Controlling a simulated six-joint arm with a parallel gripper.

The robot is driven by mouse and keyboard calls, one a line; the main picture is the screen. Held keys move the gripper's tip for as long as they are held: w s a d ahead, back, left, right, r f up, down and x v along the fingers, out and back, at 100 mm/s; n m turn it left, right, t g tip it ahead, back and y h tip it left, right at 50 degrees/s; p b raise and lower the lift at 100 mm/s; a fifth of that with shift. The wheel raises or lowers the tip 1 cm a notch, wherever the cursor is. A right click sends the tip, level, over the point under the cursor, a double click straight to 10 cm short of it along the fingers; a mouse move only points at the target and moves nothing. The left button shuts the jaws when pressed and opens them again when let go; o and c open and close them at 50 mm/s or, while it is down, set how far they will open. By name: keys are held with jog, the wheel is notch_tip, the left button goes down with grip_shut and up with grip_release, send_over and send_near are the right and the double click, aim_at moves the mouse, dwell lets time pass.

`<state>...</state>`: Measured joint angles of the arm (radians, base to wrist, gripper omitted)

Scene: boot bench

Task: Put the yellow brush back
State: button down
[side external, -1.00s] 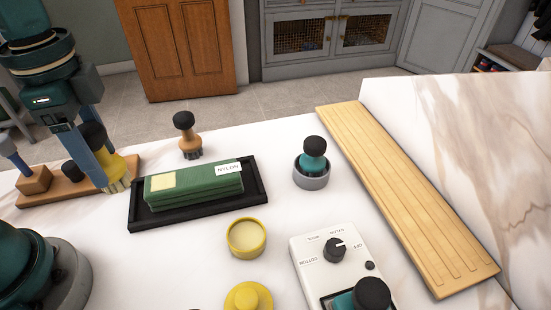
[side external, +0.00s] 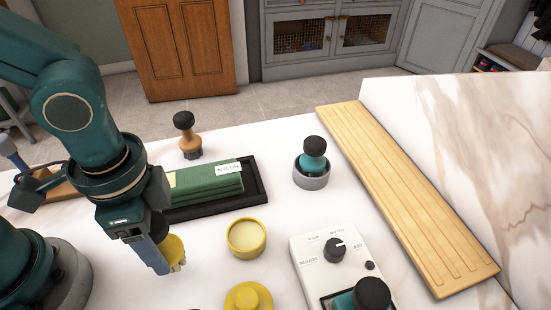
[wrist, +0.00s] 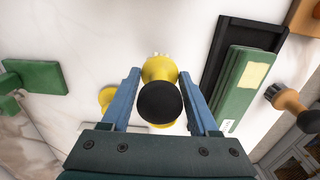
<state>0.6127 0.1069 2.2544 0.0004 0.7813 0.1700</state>
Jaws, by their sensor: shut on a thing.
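The yellow brush (side external: 173,251) has a black ball knob and pale bristles. My gripper (side external: 164,262) is shut on it and holds it in front of the black tray, left of the round yellow dish (side external: 246,238). In the wrist view the brush's yellow body (wrist: 158,69) is between the two blue fingers, and its black knob faces the camera. The yellow dish looks empty, with an open top. My arm hides most of the wooden brush rack (side external: 62,191) at the left.
A black tray (side external: 262,187) holds a green block (side external: 208,185). A tan brush (side external: 188,137) stands behind it. A teal brush (side external: 314,155) stands in a grey cup (side external: 311,178). A yellow lid-like piece (side external: 248,298) and a white dial box (side external: 322,262) are in front.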

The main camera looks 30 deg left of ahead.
aim_at(163, 251)
jog(key=shift+f, duration=1.45)
jog(key=shift+f, duration=0.1)
jog(key=shift+c, duration=0.7)
grip_release()
notch_tip(163, 251, up, 11)
jog(key=shift+r, duration=0.15)
jog(key=shift+w+a+r, duration=0.1)
jog(key=shift+a+r, duration=0.05)
jog(key=shift+r, duration=0.3)
jog(key=w+a+n+t, duration=0.1)
jog(key=a+n+t, duration=0.4)
jog(key=a+n, duration=0.4)
jog(key=shift+w+a+r+t, duration=0.15)
jog(key=shift+w+a+t, duration=0.15)
jog(key=shift+a, duration=0.45)
